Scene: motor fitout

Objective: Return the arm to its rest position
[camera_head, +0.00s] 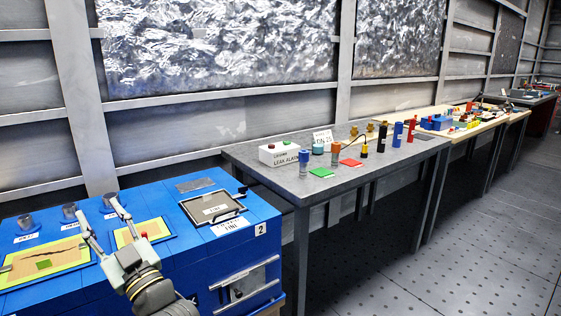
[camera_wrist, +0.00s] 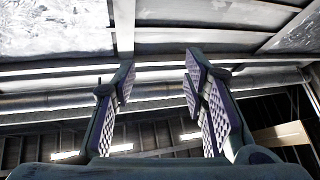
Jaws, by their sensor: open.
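My gripper (camera_head: 102,222) is in the lower left of the head view, raised in front of and above a blue cabinet (camera_head: 262,215). Its two fingers are spread apart with nothing between them. In the wrist view the open fingers (camera_wrist: 158,88) point up toward wall panels and roof beams, and the gap between the pads is empty. My arm's links below the wrist run out of the bottom of the head view.
The cabinet top holds metal cups (camera_head: 69,211), a yellow-green framed panel (camera_head: 75,249) and a dark-framed tray (camera_head: 212,207). A grey table (camera_head: 250,155) with a white alarm box (camera_head: 279,153) and coloured cylinders stands to the right. The floor (camera_head: 450,240) at right is clear.

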